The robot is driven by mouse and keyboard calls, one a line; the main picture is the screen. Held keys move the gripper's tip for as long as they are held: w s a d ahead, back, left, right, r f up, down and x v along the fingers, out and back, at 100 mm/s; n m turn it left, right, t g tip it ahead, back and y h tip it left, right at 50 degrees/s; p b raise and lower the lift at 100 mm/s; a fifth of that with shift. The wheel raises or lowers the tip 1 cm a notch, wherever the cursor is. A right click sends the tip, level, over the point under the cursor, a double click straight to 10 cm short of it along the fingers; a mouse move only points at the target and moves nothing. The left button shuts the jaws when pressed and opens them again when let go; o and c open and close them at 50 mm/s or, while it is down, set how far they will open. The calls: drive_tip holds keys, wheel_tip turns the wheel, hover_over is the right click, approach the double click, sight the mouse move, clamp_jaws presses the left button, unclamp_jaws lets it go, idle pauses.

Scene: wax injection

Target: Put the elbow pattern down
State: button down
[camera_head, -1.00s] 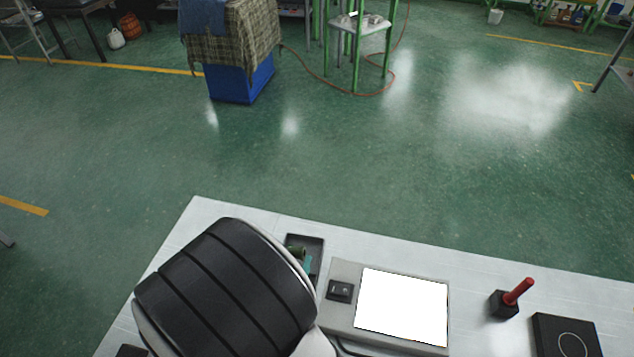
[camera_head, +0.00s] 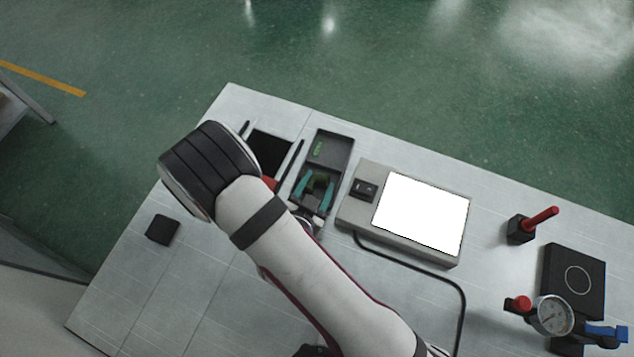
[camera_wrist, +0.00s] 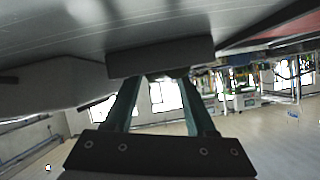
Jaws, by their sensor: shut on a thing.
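My gripper (camera_head: 317,184), with two teal fingers, is low over the near part of a dark tray (camera_head: 347,150) in the head view. A dark green piece, which looks like the elbow pattern (camera_head: 317,181), shows between the fingers, and the gripper is shut on it. Its shape is mostly hidden by the fingers. In the wrist view the fingers (camera_wrist: 162,78) reach to a dark grey block, probably the tray's side, and only a sliver of green shows at their tips. I cannot tell whether the piece touches the tray floor.
A lit panel (camera_head: 422,216) on a grey box stands right of the tray, with a black cable in front. A black pad (camera_head: 270,151) and dark rods lie to the left. A red-handled tool (camera_head: 540,217) and a dial gauge (camera_head: 553,316) stand at right.

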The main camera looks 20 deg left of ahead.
drive_tip(key=shift+c, duration=1)
unclamp_jaws()
